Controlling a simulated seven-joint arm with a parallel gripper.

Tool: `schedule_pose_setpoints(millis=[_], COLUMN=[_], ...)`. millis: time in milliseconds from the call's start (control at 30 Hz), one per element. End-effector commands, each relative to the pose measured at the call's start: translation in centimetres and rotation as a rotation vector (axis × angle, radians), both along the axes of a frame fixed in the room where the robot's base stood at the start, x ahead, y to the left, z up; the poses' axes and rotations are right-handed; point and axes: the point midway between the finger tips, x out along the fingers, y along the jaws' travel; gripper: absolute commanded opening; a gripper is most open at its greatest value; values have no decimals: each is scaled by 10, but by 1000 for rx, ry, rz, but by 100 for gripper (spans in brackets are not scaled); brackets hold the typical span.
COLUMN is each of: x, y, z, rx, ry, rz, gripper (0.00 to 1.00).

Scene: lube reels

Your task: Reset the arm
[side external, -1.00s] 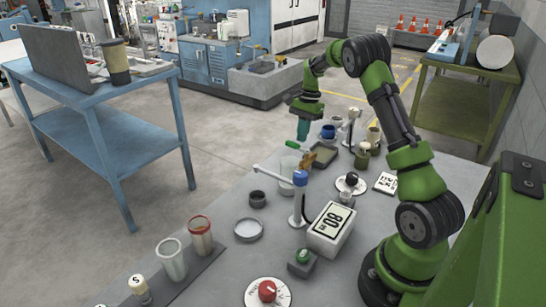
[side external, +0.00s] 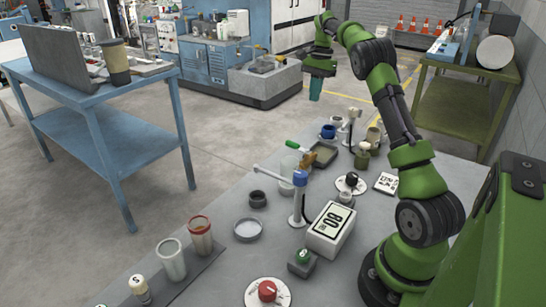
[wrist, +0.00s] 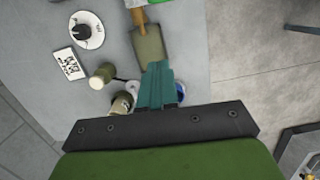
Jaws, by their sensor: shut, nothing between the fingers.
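My gripper (side external: 315,96) hangs in the air above the far end of the grey bench, its teal fingers together and pointing down. In the wrist view the teal fingers (wrist: 157,85) are pressed together with nothing visible between them. Below them in that view lies a flat olive scoop or tray (wrist: 150,45) with a tan handle. A blue cup (side external: 328,131) stands on the bench under my gripper and is partly hidden by the fingers in the wrist view.
A digital box (side external: 331,229) stands mid-bench beside a post with a blue top (side external: 300,178). A green-handled tool (side external: 305,150), a dark ring (side external: 257,199) and clear and red-rimmed cups (side external: 200,235) are also on the bench. A blue table (side external: 100,125) stands left.

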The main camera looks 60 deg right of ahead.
Motion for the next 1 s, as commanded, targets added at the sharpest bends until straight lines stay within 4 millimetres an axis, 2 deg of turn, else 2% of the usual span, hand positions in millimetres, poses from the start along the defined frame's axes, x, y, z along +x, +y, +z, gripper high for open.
schedule_pose_setpoints(millis=[33, 100, 167, 267, 433, 567, 700, 800, 900, 1000], x=[-4, -10, -13, -15, -23, -40, -69, -94, -122, -144], y=[-2, 0, 11, 42, 119, 183, 248, 290, 324, 348], z=[-14, -21, -19, -9, 13, 26, 32, 31, 27, 24], rx=[-2, -15, -31, -64, -133, -188, -249, -292, -332, -358], ry=[12, 2, -22, -81, -209, -312, -422, -499, -571, -631], rz=[22, 67, 122, 235, 455, 622, 794, 908, 1010, 1085], gripper=[0, 0, 0, 0, 0, 0, 0, 0, 0, 0])
